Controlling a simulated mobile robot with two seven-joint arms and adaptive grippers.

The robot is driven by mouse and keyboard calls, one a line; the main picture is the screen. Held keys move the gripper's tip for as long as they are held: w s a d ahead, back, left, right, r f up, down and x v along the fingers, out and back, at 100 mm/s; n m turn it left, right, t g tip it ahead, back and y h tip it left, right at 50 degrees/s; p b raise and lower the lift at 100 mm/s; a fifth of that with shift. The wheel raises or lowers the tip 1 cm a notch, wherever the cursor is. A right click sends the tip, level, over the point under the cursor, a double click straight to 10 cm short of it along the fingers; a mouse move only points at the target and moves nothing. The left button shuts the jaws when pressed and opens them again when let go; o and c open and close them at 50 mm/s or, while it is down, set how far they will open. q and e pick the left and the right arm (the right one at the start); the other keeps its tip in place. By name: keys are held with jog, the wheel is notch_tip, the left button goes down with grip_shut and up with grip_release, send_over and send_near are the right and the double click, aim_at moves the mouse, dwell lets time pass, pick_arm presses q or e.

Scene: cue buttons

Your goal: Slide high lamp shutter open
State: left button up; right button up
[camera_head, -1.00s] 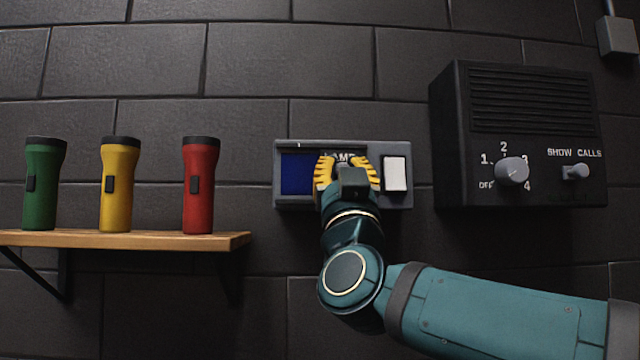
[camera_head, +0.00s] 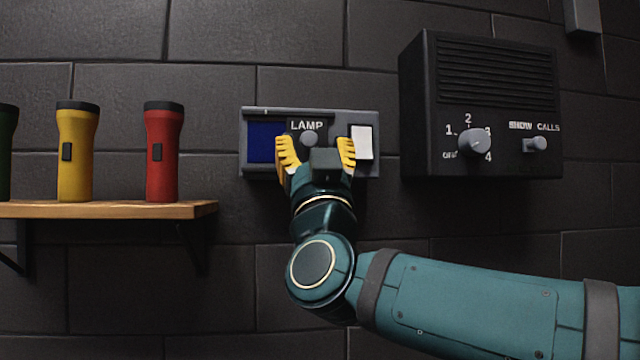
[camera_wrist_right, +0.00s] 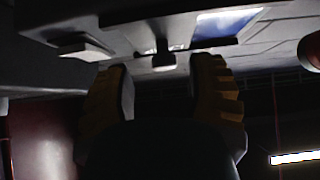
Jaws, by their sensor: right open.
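The lamp unit (camera_head: 311,116) is a grey wall box in the middle of the head view. It has a blue window (camera_head: 262,143) on the left and a white button (camera_head: 362,142) on the right. Between them is a dark shutter marked LAMP (camera_head: 298,126) with a round knob (camera_head: 309,139). The knob also shows in the right wrist view (camera_wrist_right: 163,60). My right gripper (camera_head: 315,146) is open and empty. Its yellow fingers are spread, one to each side of and a little below the knob, apart from it. My left gripper is not in view.
A black speaker box (camera_head: 493,75) with a dial (camera_head: 474,143) and a SHOW CALLS switch (camera_head: 535,144) is on the wall to the right. A wooden shelf (camera_head: 110,209) at left holds yellow (camera_head: 76,150), red (camera_head: 162,150) and green (camera_head: 6,150) torches.

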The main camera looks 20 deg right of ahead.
jog(key=v, duration=0.9)
jog(key=shift+s, duration=0.1)
